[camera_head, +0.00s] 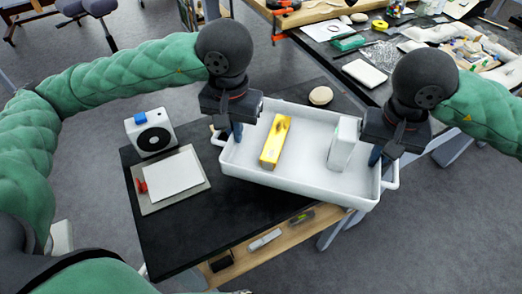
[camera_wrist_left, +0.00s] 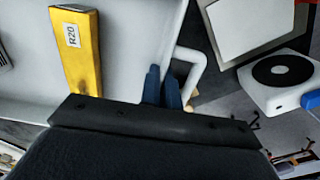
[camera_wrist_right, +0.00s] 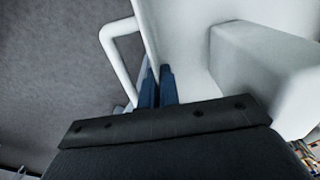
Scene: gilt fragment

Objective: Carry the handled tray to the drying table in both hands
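The white handled tray (camera_head: 304,172) is in the middle of the head view, with a loop handle at each end. It holds a yellow block (camera_head: 275,143) labelled R20 and a white block (camera_head: 343,143). My left gripper (camera_head: 237,131) is shut on the tray's left end wall, beside the handle. My right gripper (camera_head: 376,157) is shut on the right end wall, beside the other handle. In both wrist views the blue fingers straddle the wall. The tray's right end reaches past the black table (camera_head: 200,230); I cannot tell which table is the drying table.
A white device with a black disc (camera_head: 153,133) and a board with a white sheet (camera_head: 172,182) lie on the black table's left. A round tan disc (camera_head: 321,95) is behind the tray. A cluttered dark table (camera_head: 345,48) stands at the back right. Grey floor shows around.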

